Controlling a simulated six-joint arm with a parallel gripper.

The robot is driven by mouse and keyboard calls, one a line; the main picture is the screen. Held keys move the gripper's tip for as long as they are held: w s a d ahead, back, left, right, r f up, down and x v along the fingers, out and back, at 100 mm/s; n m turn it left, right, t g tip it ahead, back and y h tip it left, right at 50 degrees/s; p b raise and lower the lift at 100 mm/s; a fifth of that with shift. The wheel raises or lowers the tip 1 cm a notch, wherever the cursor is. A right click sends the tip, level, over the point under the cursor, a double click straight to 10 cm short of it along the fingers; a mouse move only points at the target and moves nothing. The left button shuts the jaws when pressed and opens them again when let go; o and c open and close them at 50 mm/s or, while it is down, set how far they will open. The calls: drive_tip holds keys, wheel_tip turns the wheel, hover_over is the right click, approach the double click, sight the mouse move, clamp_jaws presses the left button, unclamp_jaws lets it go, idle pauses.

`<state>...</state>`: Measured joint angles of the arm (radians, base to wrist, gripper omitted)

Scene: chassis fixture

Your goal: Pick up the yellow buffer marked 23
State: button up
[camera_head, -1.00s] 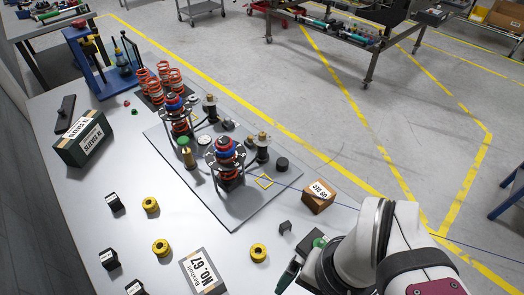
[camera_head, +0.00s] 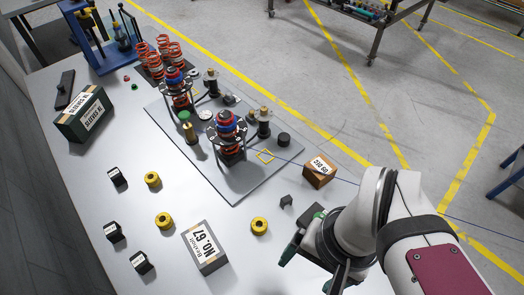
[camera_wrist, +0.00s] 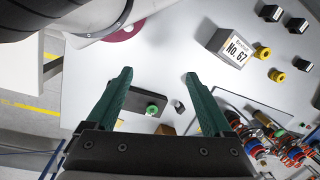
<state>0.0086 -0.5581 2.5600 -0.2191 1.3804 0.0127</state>
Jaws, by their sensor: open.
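Three yellow ring-shaped buffers lie on the grey table in the head view: one at the left (camera_head: 153,180), one below it (camera_head: 164,220), and one right of the NO. 67 box (camera_head: 260,226). I cannot read a 23 on any of them. Two yellow buffers show in the wrist view, an upper one (camera_wrist: 262,52) and a lower one (camera_wrist: 276,75). My gripper (camera_wrist: 158,75) is open with nothing between its green fingers. In the head view my gripper (camera_head: 310,268) is near the table's front right, right of and below the nearest buffer and apart from it.
The NO. 67 box (camera_head: 206,247) stands between buffers. Several black blocks (camera_head: 114,231) sit at left. A small grey bracket (camera_head: 286,201) and a brown box (camera_head: 319,171) are beyond my gripper. The fixture plate (camera_head: 237,188) carries tall spring assemblies.

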sight(256, 224)
drive_tip(key=w+d+f+m+t+y, duration=0.1)
drive_tip(key=w+f+m+y, duration=0.2)
drive_tip(key=w+f+m, duration=0.1)
drive_tip(key=w+d+f+m+y, duration=0.2)
drive_tip(key=w+f+m+y, duration=0.2)
drive_tip(key=w+f+m, duration=0.1)
drive_tip(key=w+d+f+m+t+y, duration=0.1)
drive_tip(key=w+d+f+m+y, duration=0.1)
drive_tip(key=w+f+m+y, duration=0.2)
drive_tip(key=shift+w+d+f+m+t, duration=0.15)
drive_tip(key=shift+f+m, duration=0.15)
drive_tip(key=shift+f, duration=0.3)
drive_tip(key=shift+w+d+f+m+t, duration=0.15)
drive_tip(key=shift+f+m, duration=0.15)
drive_tip(key=shift+f, duration=0.25)
drive_tip(key=x, duration=1.6)
drive_tip(key=shift+s, duration=0.1)
clamp_jaws()
